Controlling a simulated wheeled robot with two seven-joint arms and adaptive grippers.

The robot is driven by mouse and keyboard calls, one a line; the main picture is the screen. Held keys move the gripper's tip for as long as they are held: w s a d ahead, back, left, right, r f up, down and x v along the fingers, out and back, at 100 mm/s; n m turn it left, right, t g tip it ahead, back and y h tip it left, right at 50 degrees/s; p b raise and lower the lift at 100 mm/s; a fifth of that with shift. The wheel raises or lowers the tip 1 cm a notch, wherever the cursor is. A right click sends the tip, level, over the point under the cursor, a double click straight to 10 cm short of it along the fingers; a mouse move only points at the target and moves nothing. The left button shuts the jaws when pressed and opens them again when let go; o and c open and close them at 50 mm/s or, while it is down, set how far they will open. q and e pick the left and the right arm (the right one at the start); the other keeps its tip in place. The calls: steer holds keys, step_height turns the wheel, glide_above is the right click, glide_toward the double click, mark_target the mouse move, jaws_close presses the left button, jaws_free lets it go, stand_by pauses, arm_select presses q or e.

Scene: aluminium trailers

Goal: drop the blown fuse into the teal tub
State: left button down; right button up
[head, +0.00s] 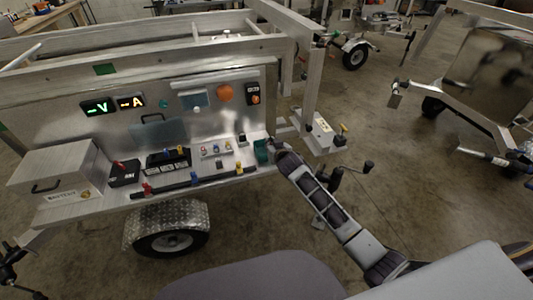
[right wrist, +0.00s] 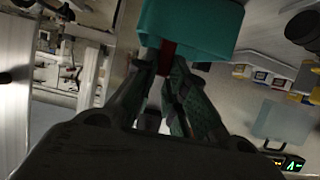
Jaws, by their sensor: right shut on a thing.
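The teal tub (head: 262,151) stands at the right end of the trailer's silver shelf. It also fills the top middle of the right wrist view (right wrist: 195,28). My right gripper (head: 274,146) is at the tub's right side in the head view. In the right wrist view its fingers (right wrist: 169,62) are shut on a small red piece, the fuse (right wrist: 168,48). The fuse shows against the tub's edge; I cannot tell whether it is over the opening or touching the wall. A dark shape at the lower left edge of the head view may be my left gripper; its jaws are unclear.
Left of the tub are a fuse block (head: 215,149) with coloured parts, a black battery (head: 168,159) and a long black bar (head: 190,184). A metal battery box (head: 58,170) is at the shelf's left. The trailer frame post (head: 310,90) rises behind my right gripper.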

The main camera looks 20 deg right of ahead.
steer(key=o, duration=0.8)
steer(key=shift+s, duration=0.15)
steer(key=v, duration=1.1)
steer(key=shift+s+r, duration=0.25)
steer(key=shift+s, duration=0.05)
stand_by(0.9)
